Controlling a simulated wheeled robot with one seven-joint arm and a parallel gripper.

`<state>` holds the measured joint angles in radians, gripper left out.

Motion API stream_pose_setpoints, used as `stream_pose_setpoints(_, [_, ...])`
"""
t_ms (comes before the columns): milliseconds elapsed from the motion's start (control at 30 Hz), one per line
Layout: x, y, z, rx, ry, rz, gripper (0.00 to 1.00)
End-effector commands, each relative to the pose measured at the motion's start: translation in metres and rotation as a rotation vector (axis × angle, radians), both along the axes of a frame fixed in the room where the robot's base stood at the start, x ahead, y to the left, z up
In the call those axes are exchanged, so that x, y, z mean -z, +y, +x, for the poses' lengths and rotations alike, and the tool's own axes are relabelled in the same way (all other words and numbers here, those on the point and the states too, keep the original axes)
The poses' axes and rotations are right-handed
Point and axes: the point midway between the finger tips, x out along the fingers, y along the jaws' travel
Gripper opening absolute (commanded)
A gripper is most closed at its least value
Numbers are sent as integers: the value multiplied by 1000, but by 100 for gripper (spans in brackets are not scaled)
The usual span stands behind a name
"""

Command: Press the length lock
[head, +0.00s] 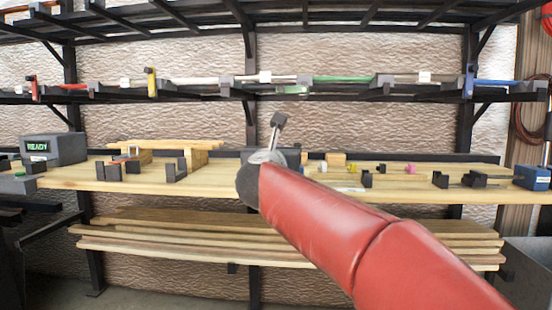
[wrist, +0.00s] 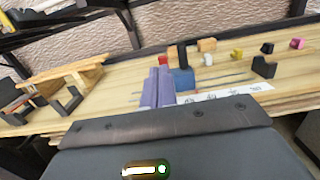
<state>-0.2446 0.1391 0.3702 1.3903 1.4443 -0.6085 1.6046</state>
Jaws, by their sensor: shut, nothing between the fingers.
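My gripper (wrist: 160,72) shows in the wrist view as two purple-grey fingers side by side, shut and empty. Just beyond and right of the fingertips stands a blue block (wrist: 182,80) with a dark upright post (wrist: 183,57) behind or on it. It may be the length lock; no label confirms this. I cannot tell whether the fingers touch it. A white marked strip (wrist: 225,94) and thin rods lie to its right on the bench. In the head view my red arm reaches over the bench and its end hides the area behind it.
The wooden bench (head: 215,182) carries a box reading READY (head: 54,147), dark brackets (head: 176,172), a wooden stand (wrist: 60,75) and a labelled blue box (head: 532,177). Small coloured blocks, including a pink one (wrist: 297,43), lie right. A shelf (head: 190,95) runs above; planks (head: 150,240) lie below.

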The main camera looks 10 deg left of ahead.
Motion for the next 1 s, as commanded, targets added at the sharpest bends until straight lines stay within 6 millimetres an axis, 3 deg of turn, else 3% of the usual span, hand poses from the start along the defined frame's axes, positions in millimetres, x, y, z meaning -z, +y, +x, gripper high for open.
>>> stream_pose_setpoints(100, [-13, 0, -19, -1, -3, 0, 0])
stream_pose_setpoints(300, [-24, 0, -39, 0, 0, -1, 0])
stream_pose_setpoints(767, [-27, 0, -45, -1, -2, -12, 0])
stream_pose_setpoints(867, [-31, -3, -52, -23, -35, -134, 0])
stream_pose_setpoints(967, [-32, -9, -70, -72, -101, -459, 0])
stream_pose_setpoints(1000, [-26, -13, -81, -99, -127, -645, 0])
